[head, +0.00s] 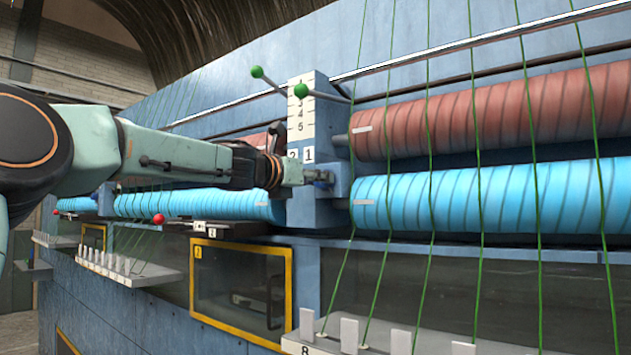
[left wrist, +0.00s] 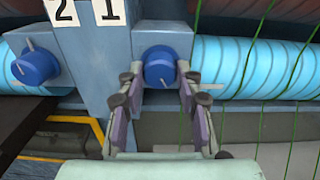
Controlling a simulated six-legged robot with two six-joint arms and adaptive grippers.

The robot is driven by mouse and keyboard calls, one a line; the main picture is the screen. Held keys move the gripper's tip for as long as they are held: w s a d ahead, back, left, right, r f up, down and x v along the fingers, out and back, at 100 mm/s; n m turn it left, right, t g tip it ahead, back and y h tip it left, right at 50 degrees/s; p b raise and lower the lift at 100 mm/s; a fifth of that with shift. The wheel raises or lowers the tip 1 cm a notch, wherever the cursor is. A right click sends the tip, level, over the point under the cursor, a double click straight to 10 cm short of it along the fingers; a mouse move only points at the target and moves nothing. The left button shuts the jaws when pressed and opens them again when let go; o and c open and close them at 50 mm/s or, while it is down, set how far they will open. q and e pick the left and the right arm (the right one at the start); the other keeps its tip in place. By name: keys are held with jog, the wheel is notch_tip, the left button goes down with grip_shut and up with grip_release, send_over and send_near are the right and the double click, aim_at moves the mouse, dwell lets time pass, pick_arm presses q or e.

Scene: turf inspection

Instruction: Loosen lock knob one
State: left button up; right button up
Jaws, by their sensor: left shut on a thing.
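Lock knob one is a round blue knob (left wrist: 161,64) on the blue-grey post, to the right of and below the white "1" label (left wrist: 108,11). A pale mark shows on its face. My left gripper (left wrist: 159,76) has its two fingers on either side of this knob and is shut on it. In the head view my left gripper (head: 309,177) reaches in from the left to the post, and the knob is mostly hidden by the fingers. My right gripper is in neither view.
A second blue knob (left wrist: 36,66) sits left of the post, near the "2" label (left wrist: 62,12). A blue roller (head: 480,196) and a red roller (head: 500,112) run right, crossed by green strands. Green-ended levers (head: 301,91) stand above. A yellow-framed window (head: 240,290) is below.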

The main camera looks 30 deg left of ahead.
pick_arm(q)
jog(key=shift+w+f, duration=0.1)
jog(key=shift+f, duration=0.3)
jog(key=o, duration=0.8)
jog(key=shift+c, duration=0.2)
jog(key=o, duration=0.4)
jog(key=shift+s+r, duration=0.2)
jog(key=shift+r, duration=0.05)
jog(key=shift+w+r, duration=0.1)
jog(key=shift+r, duration=0.1)
jog(key=shift+r, duration=4.85)
